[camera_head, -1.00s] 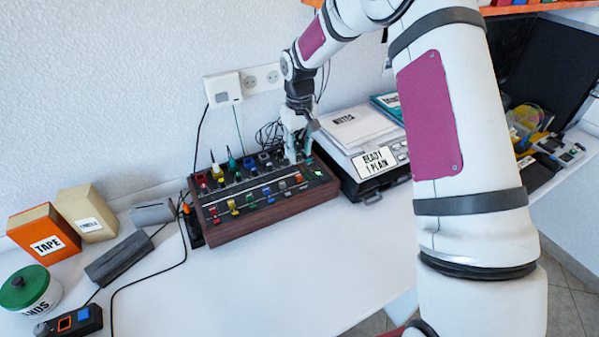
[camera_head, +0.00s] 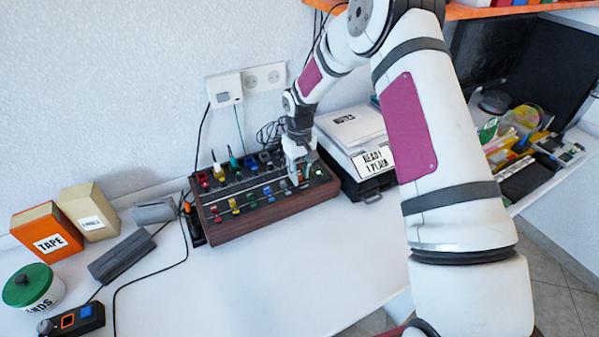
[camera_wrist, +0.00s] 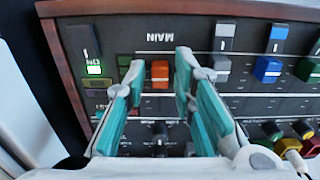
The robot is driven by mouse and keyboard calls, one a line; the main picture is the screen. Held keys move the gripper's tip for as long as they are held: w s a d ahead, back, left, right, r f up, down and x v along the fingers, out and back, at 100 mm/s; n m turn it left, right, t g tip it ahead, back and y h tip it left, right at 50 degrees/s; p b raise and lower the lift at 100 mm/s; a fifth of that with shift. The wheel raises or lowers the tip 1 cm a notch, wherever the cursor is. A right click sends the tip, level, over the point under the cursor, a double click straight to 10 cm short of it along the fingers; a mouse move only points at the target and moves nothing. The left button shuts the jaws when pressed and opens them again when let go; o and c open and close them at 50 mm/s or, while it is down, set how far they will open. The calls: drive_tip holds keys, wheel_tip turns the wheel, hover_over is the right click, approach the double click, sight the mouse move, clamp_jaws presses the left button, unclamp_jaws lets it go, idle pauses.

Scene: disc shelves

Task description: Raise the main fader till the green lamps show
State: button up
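The mixer (camera_head: 262,222) is a dark panel in a wooden case on the table. In the wrist view the orange main fader cap (camera_wrist: 160,73) stands near the upside-down word MAIN. My gripper (camera_wrist: 154,68) has teal fingers, open, one on each side of the cap with gaps visible. Whether the fingertips reach down to the cap's height is unclear. In the head view my gripper (camera_head: 303,180) is over the mixer's right part and largely hides the cap. A button (camera_wrist: 94,69) left of the fingers glows pale green. No lamp is clearly lit green beside the fader.
Grey, blue and green fader caps (camera_wrist: 268,70) stand to the right in the wrist view, with coloured knobs (camera_wrist: 272,130) below them. The table front (camera_head: 270,280) is clear.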

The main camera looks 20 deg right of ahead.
clamp_jaws()
drive_tip(key=w+b, duration=0.2)
drive_tip(key=shift+w+a+f+b, duration=0.1)
drive_tip(key=shift+w+a+b, duration=0.1)
drive_tip(key=shift+w+b, duration=0.15)
drive_tip(key=shift+o, duration=2.4)
unclamp_jaws()
drive_tip(key=shift+s, duration=0.1)
wheel_tip(320, 180, up, 12)
